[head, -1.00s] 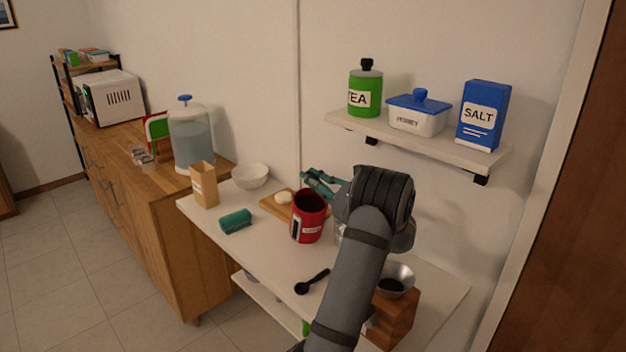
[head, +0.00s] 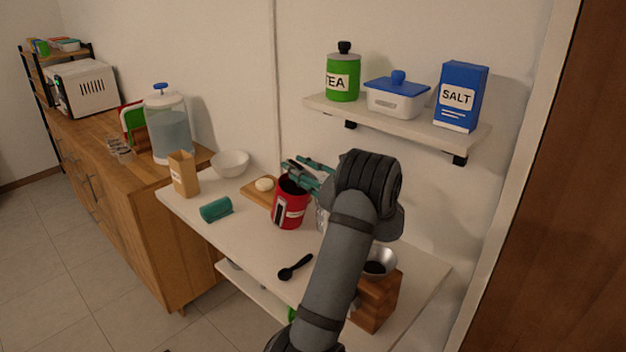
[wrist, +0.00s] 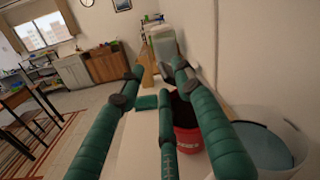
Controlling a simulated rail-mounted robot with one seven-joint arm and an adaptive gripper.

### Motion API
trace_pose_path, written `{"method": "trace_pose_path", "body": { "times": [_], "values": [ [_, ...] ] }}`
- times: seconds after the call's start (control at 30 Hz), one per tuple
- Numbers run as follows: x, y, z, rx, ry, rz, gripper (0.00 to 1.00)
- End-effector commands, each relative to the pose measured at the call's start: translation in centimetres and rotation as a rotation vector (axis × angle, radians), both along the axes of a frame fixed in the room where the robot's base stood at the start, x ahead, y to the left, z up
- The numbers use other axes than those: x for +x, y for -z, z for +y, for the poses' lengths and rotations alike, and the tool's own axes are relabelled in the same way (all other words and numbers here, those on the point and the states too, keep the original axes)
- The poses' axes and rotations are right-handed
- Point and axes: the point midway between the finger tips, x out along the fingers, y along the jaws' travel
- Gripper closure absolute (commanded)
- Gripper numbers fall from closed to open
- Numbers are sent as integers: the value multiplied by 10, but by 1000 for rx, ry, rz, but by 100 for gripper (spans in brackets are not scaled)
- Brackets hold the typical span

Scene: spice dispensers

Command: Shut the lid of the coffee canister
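The coffee canister (head: 291,205) is the red container with a white label on the white tabletop. Its top looks open and its inside dark. It also shows in the wrist view (wrist: 188,138), partly hidden by my fingers. I cannot make out the lid clearly. My gripper (head: 296,168) has teal fingers, reaching in from the right over the canister's back rim. In the wrist view my fingers (wrist: 155,75) are spread apart with nothing between them. I cannot tell whether a finger touches the canister.
A clear container (wrist: 265,150) stands right of the canister, mostly hidden by my arm in the head view. A cutting board (head: 252,192), teal roll (head: 216,209), black scoop (head: 295,267) and wooden grinder (head: 375,302) are around it. A shelf (head: 405,123) hangs above.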

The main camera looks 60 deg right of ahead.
Motion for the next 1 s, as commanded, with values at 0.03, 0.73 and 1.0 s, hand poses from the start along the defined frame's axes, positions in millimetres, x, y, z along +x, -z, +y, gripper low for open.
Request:
{"method": "trace_pose_path", "body": {
  "times": [0.03, 0.73, 1.0],
  "values": [
    [-13, 0, 2, 0, 7, 0, 66],
    [-90, 5, 34, 2, -1, 1, 66],
    [-74, 0, 40, 2, -29, 2, 74]
  ]
}}
